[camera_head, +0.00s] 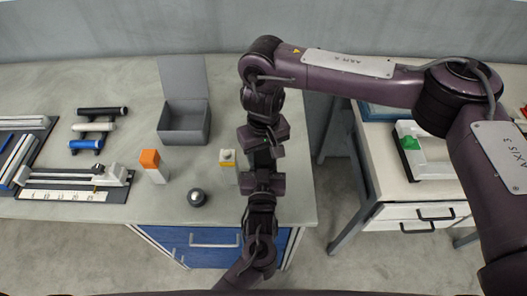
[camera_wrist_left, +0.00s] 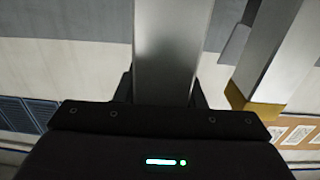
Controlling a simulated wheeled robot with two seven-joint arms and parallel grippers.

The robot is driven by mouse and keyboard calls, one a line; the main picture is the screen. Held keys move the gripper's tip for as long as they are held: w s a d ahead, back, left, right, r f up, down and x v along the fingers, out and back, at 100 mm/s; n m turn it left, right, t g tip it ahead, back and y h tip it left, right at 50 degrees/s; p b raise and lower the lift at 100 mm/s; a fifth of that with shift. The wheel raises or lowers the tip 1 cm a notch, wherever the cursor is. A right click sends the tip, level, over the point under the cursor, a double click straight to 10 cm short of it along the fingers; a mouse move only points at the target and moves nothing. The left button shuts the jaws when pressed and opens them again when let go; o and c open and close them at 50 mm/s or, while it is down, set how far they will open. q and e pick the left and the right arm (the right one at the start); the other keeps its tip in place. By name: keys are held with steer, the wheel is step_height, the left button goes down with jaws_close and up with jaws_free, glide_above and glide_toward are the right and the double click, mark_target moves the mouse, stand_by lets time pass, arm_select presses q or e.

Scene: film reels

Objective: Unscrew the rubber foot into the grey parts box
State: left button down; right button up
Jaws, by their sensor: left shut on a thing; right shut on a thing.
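The grey parts box (camera_head: 183,122) stands on the bench with its lid up. My right gripper (camera_head: 263,152) hangs from the arm that comes in from the right, to the right of the box. My left gripper (camera_head: 262,173) is just below it, and the two face each other closely. In the left wrist view the left gripper (camera_wrist_left: 163,95) is shut on a plain grey metal bar (camera_wrist_left: 172,45). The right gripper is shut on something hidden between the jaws. I cannot make out the rubber foot.
An orange-topped white block (camera_head: 151,166), a dark ball (camera_head: 197,198) and a white-and-yellow block (camera_head: 227,160) stand near the grippers. Dark, white and blue cylinders (camera_head: 100,128) lie at left. A second table (camera_head: 385,165) stands at right, beyond a gap.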

steer(key=n, duration=0.3)
steer(key=shift+c, duration=0.2)
steer(key=o, duration=1.1)
step_height(320, 180, up, 4)
steer(key=shift+f, duration=0.15)
steer(key=shift+r, duration=0.5)
steer(key=shift+c, duration=0.5)
step_height(320, 180, up, 2)
steer(key=shift+w+r+m, duration=0.1)
steer(key=shift+m, duration=0.8)
steer(key=shift+r+m, duration=0.35)
steer(key=shift+m, duration=0.05)
steer(key=shift+f, duration=3.75)
